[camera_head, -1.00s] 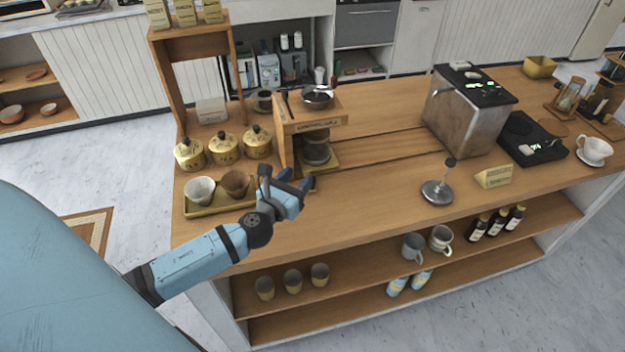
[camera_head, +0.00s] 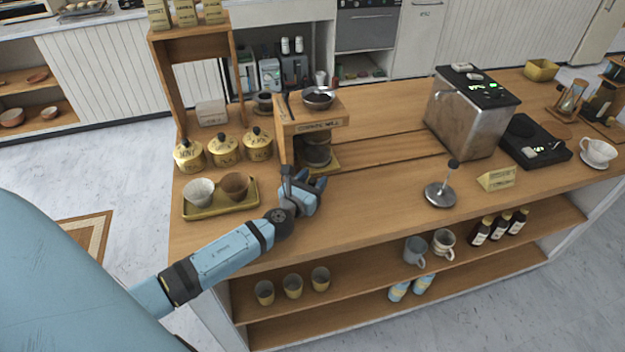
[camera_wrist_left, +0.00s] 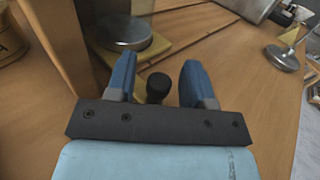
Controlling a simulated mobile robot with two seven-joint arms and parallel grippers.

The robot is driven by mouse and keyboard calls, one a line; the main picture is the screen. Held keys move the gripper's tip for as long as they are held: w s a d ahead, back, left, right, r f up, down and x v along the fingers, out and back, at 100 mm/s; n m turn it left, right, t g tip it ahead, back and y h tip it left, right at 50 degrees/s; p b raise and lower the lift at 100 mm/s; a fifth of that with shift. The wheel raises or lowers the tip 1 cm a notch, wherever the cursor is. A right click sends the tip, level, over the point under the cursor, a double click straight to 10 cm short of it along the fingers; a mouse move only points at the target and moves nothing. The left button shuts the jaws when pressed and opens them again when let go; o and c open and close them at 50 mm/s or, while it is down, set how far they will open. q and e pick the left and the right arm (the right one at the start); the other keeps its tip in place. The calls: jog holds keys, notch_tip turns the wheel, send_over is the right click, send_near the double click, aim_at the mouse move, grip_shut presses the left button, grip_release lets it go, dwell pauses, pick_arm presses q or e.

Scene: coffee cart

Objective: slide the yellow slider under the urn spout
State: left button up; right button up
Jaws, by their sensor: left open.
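The yellow slider (camera_head: 334,163) is a flat plate at the coffee mill (camera_head: 312,125), with a round metal-and-glass vessel (camera_head: 316,151) on it. The slider also shows in the left wrist view (camera_wrist_left: 160,48). A black knob (camera_wrist_left: 158,84) stands in front of it, between the blue fingers of my left gripper (camera_wrist_left: 160,72). In the head view my left gripper (camera_head: 305,180) is open, low in front of the mill. I cannot tell whether a finger touches the knob. The boxy steel machine (camera_head: 468,112) at right looks like the urn; its spout is hidden.
A grooved wooden track (camera_head: 395,150) runs from the mill towards the steel machine. A tray (camera_head: 222,207) with two cups lies left of my gripper. A tamper (camera_head: 440,194) and a yellow sign (camera_head: 497,179) stand near the front right. The counter between is clear.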

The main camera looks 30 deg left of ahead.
pick_arm(q)
grip_shut()
jog(key=shift+w+d, duration=0.3)
jog(key=w+d, duration=0.3)
jog(key=w, duration=0.1)
jog(key=w+d, duration=0.4)
jog(key=shift+w+d, duration=0.2)
jog(key=shift+w, duration=0.1)
jog(key=w+d+b, duration=0.2)
jog(key=w+d, duration=0.2)
jog(key=w+d+b, duration=0.2)
jog(key=w+d, duration=0.2)
jog(key=w, duration=0.1)
jog(key=w+d+b, duration=0.2)
jog(key=w+d, duration=0.2)
jog(key=w, duration=0.1)
jog(key=shift+f+b, duration=0.1)
jog(key=shift+b, duration=0.2)
jog(key=shift+w+d, duration=0.4)
jog(key=shift+w, duration=0.1)
grip_release()
jog(key=shift+s, duration=0.1)
